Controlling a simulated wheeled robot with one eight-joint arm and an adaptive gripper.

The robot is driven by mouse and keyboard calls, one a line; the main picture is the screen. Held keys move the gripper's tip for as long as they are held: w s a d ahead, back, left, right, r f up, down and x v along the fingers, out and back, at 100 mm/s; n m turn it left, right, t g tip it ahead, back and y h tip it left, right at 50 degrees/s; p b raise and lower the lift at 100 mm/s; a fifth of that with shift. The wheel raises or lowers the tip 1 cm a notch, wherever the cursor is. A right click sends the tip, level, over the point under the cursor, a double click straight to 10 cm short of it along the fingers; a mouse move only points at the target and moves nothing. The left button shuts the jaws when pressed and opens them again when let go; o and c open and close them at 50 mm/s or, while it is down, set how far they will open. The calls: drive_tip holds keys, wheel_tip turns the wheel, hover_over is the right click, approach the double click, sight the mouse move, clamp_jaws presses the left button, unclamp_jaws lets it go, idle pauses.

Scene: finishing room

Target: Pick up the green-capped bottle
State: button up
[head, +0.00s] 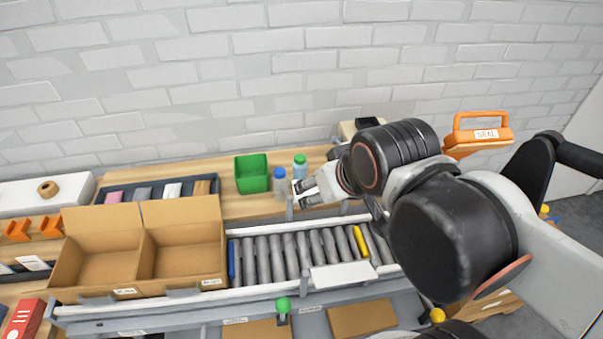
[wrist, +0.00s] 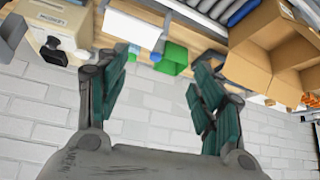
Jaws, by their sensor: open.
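The green-capped bottle (head: 300,167) stands upright on the wooden bench by the wall, with a pale blue body. The blue-capped bottle (head: 279,182) stands just left of it and nearer. My gripper (head: 304,190) is in front of the green-capped bottle in the head view, hiding its lower part; no contact can be made out. In the wrist view my gripper (wrist: 163,72) has its fingers wide apart with nothing between them close up. There a bluish patch beside the left fingertip may be the green-capped bottle, mostly hidden.
A green bin (head: 251,174) stands left of the bottles. An open cardboard box (head: 186,270) and a roller conveyor (head: 300,252) lie in front. A beige container (wrist: 55,28) shows in the wrist view. The brick wall (head: 230,85) closes off the back.

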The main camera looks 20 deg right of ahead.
drive_tip(key=shift+o, duration=0.6)
drive_tip(key=n+g+y+b, duration=0.2)
drive_tip(key=n+g+b, duration=0.1)
drive_tip(key=n, duration=0.3)
hover_over(296, 167)
drive_tip(key=s+d, duration=0.2)
drive_tip(key=d, duration=0.2)
wheel_tip(296, 167, down, 13)
drive_tip(key=b+x, duration=0.1)
drive_tip(key=x, duration=0.3)
drive_tip(key=b+x, duration=0.2)
drive_tip(key=x, duration=0.3)
drive_tip(key=b+x, duration=0.2)
drive_tip(key=x, duration=0.3)
drive_tip(key=shift+s+a+r, duration=0.1)
drive_tip(key=shift+s+a, duration=0.05)
drive_tip(key=shift+a, duration=0.15)
drive_tip(key=shift+r, duration=0.1)
drive_tip(key=c, duration=1.3)
